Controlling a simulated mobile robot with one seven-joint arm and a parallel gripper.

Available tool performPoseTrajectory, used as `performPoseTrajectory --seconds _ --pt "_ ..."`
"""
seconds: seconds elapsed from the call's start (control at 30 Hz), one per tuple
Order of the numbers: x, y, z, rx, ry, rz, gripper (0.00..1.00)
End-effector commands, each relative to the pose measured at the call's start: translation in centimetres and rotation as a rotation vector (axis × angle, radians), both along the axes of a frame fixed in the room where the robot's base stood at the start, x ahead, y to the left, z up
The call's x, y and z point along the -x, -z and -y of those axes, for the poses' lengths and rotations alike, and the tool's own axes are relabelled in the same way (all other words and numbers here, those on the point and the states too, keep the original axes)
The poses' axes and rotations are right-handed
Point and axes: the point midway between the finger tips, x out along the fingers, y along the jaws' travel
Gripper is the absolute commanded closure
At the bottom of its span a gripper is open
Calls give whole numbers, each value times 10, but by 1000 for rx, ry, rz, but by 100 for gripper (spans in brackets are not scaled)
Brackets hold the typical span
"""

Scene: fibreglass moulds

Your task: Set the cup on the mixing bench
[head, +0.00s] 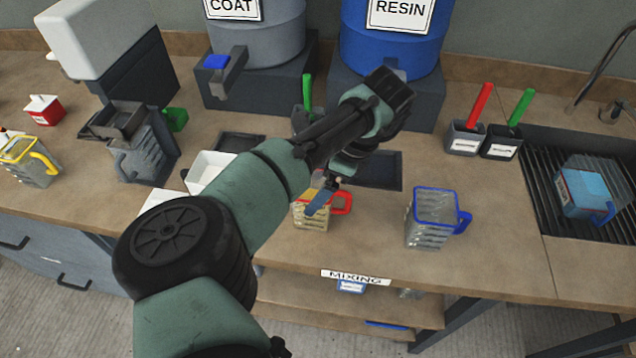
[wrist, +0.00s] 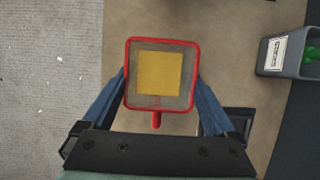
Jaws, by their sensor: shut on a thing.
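A clear cup with a red rim and handle (head: 311,216) is over the front part of the mixing bench (head: 385,255), above its MIXING label (head: 355,278). My gripper (head: 322,194) is shut on this cup. In the wrist view the red-rimmed cup (wrist: 160,74) sits between the two blue fingers of my gripper (wrist: 160,95), with a yellow square inside the rim. The cup looks upright. I cannot tell whether its base touches the bench top. My arm hides part of the bench behind it.
A blue-rimmed cup (head: 432,218) stands to the right. A yellow-rimmed cup (head: 30,162) is far left. Pots with red (head: 465,138) and green (head: 502,142) sticks stand behind. Bench between the red and blue cups is clear.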

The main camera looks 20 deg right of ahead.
Motion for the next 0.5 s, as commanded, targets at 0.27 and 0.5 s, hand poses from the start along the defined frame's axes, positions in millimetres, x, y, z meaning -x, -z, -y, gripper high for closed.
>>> performPoseTrajectory --seconds 0.27,0.5 --pt "0 2 0 0 0 0 0" --pt "0 -2 0 0 0 1 0"
